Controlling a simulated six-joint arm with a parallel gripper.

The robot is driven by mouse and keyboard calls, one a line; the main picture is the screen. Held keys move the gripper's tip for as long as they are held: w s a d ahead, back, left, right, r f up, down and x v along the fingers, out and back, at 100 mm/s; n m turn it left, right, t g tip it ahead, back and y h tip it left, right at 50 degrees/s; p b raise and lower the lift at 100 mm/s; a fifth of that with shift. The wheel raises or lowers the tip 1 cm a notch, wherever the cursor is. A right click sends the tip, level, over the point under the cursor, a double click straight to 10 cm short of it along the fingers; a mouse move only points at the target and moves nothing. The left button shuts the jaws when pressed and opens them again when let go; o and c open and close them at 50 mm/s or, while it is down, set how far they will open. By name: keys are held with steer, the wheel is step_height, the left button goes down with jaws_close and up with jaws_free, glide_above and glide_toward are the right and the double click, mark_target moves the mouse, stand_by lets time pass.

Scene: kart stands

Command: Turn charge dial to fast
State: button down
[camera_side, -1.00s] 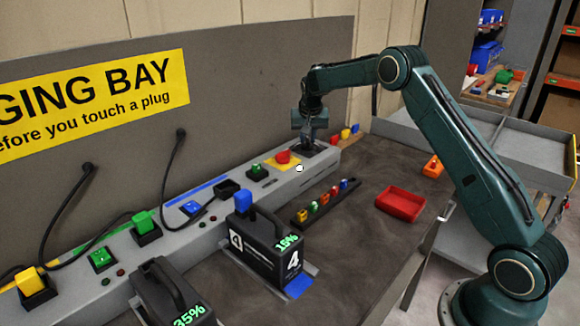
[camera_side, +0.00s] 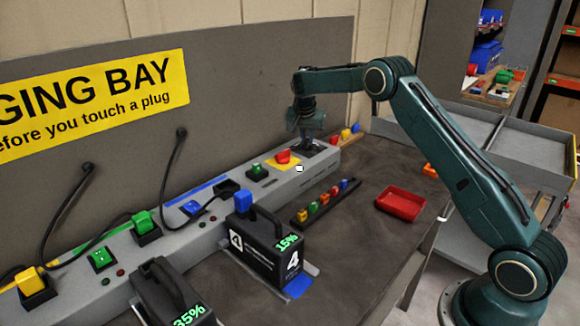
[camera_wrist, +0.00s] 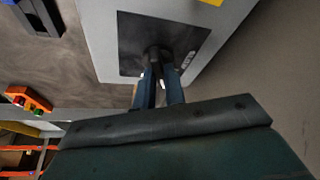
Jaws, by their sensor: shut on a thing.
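The charge dial is a dark knob (camera_wrist: 153,52) on a black plate (camera_wrist: 185,45) at the right end of the grey charging rail (camera_side: 318,158). My gripper (camera_side: 306,143) points down over this plate in the side view. In the wrist view my gripper (camera_wrist: 159,76) has its two blue-grey fingers on either side of the knob, shut on it. White marks show on the plate beside the fingers, too small to read. In the side view the gripper hides most of the dial, so its setting cannot be told.
A red button (camera_side: 283,156) on a yellow plate sits on the rail just left of the dial. A battery marked 4 (camera_side: 268,253), a strip of coloured plugs (camera_side: 325,205) and a red tray (camera_side: 401,203) are on the bench. The back panel (camera_side: 270,90) rises behind the rail.

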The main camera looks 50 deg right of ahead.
mark_target(307, 139)
steer(key=shift+w+m+g, duration=0.15)
steer(key=shift+m+g, duration=0.35)
steer(key=shift+m, duration=1.4)
steer(key=c, duration=1.5)
jaws_free()
steer(key=shift+o, duration=0.2)
steer(key=shift+a+r, duration=0.1)
steer(key=shift+r, duration=0.1)
steer(key=shift+v, duration=1.4)
steer(key=shift+s+a+f, duration=0.1)
steer(key=shift+s+a, duration=0.15)
steer(key=shift+a, duration=1.75)
steer(key=shift+s+a+r, duration=0.1)
steer(key=shift+s+a, duration=0.15)
steer(key=shift+a, duration=1.7)
steer(key=shift+s+a+f, duration=0.1)
steer(key=shift+s+a, duration=0.15)
steer(key=shift+a, duration=1.75)
